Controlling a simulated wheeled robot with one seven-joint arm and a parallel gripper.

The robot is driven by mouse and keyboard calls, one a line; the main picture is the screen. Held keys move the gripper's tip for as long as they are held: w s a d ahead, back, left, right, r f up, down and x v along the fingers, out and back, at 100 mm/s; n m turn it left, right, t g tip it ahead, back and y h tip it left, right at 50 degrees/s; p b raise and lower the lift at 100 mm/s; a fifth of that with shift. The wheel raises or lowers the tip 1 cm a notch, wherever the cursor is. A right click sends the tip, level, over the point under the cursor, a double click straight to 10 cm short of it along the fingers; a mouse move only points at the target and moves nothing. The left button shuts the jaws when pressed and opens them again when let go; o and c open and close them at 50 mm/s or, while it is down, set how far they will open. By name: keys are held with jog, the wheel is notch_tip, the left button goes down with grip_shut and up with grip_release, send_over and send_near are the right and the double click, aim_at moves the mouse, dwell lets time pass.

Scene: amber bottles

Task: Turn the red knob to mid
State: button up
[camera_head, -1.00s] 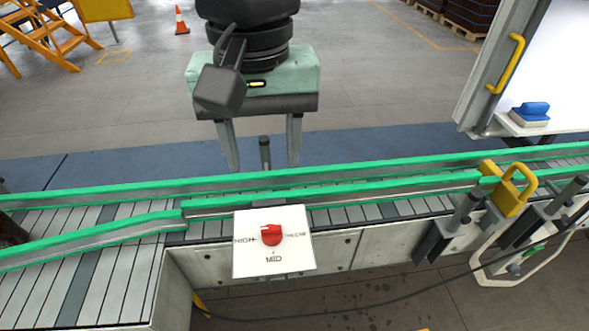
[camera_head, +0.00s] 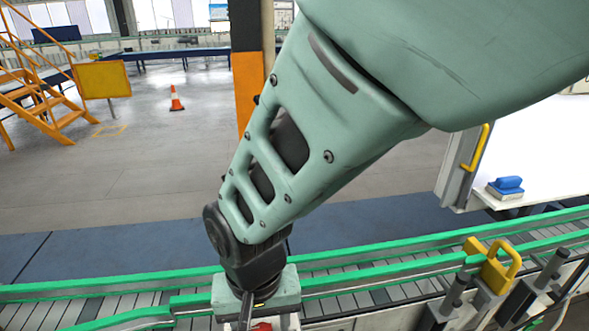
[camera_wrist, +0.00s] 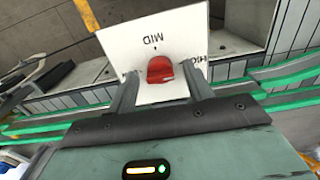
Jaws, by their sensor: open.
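The red knob (camera_wrist: 160,69) sits on a white label plate (camera_wrist: 130,50) in the wrist view. MID is printed above the knob there, and HIGH shows partly at its right. The third label is hidden behind a finger. I cannot tell which way the knob points. My gripper (camera_wrist: 159,75) is open, with one finger on each side of the knob. I cannot tell whether either finger touches it. In the head view my gripper (camera_head: 258,300) is at the bottom edge, with only a sliver of the knob (camera_head: 263,326) showing.
A conveyor with green rails (camera_head: 370,270) runs behind the plate. An orange cone (camera_head: 175,99) stands far off.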

jog(key=c, duration=1)
jog(key=shift+o, duration=0.2)
jog(key=n, duration=0.4)
jog(key=shift+w+n+b, duration=0.1)
jog(key=shift+n+b, duration=0.3)
jog(key=n, duration=0.4)
jog(key=shift+n+b, duration=0.3)
jog(key=shift+b, duration=0.05)
jog(key=n, duration=0.4)
jog(key=shift+a+n, duration=0.1)
jog(key=shift+n, duration=2)
